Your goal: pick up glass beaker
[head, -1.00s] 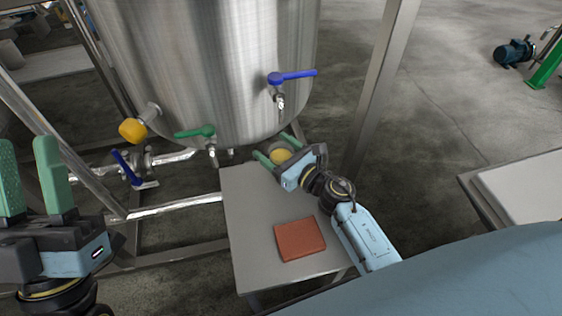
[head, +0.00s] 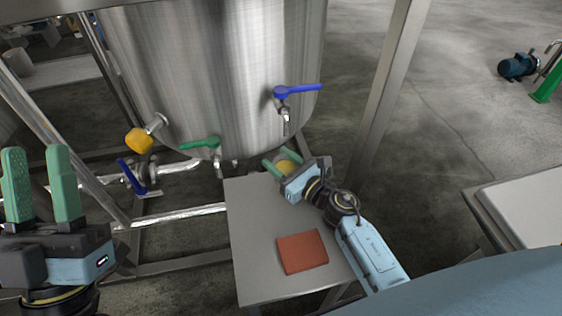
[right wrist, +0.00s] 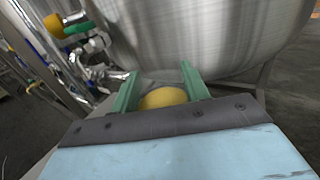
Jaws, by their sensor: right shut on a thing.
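The glass beaker (head: 284,166) shows only as a round patch of yellow contents between my right gripper's green fingers; its glass walls are hard to make out. In the right wrist view the yellow contents (right wrist: 162,98) lie between the two fingers. My right gripper (head: 281,160) is shut on the beaker at the far end of the small table, below the tank. Whether the beaker touches the table is hidden. My left gripper (head: 40,180) is at the far left, with its green fingers pointing up, apart and empty.
The steel tank (head: 215,75) stands just behind, with a blue-handled tap (head: 290,92) and a green-handled valve (head: 203,143) low on its side. A red-brown square pad (head: 302,252) lies on the grey table (head: 255,275). A steel frame post (head: 385,90) rises to the right.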

